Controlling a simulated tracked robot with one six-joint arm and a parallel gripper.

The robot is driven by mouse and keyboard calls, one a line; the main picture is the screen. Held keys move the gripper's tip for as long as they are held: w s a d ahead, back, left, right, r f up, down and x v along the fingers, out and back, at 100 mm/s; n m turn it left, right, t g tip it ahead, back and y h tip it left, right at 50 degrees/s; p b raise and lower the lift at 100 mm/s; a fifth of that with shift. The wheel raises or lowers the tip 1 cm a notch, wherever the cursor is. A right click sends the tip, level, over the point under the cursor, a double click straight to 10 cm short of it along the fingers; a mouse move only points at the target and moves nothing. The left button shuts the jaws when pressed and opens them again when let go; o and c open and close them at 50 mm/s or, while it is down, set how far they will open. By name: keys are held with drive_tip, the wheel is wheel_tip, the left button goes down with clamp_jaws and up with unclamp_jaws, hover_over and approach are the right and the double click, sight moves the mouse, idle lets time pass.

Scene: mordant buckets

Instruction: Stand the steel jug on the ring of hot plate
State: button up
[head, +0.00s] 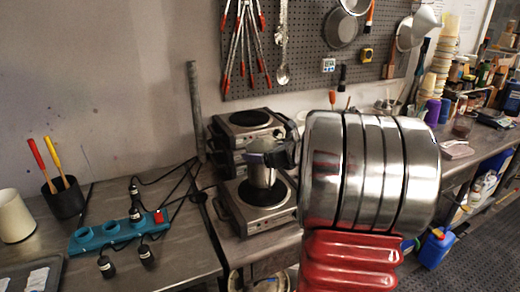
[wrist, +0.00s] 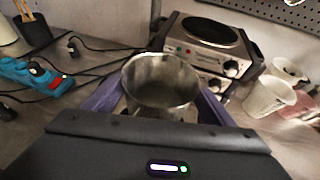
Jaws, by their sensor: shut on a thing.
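The steel jug (head: 262,174) is upright over the black ring of the front hot plate (head: 248,220) in the head view. Its base overlaps the ring; I cannot tell whether it touches it or hangs just above. My gripper (head: 268,156) is shut on the jug near its top, coming in from the right. In the wrist view the jug's open mouth (wrist: 160,72) sits between the two purple fingers of my gripper (wrist: 158,104). The jug's lower part and the front ring are hidden there behind my gripper.
Stacked hot plates (head: 250,118) stand behind, close to the jug; the top one shows in the wrist view (wrist: 207,36). A blue power strip (head: 118,232) with cables lies left. White cups (wrist: 270,97) stand at right. My arm hides the bench right of the jug.

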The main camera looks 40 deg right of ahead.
drive_tip(key=shift+f, duration=1.1)
drive_tip(key=shift+s, duration=0.2)
drive_tip(key=shift+f, duration=0.5)
idle(1.2)
drive_tip(key=o, duration=2.2)
drive_tip(key=shift+c, duration=0.2)
drive_tip(key=shift+f, duration=0.15)
drive_tip(key=d+v, duration=0.1)
drive_tip(key=v, duration=1.3)
drive_tip(key=shift+a, duration=0.45)
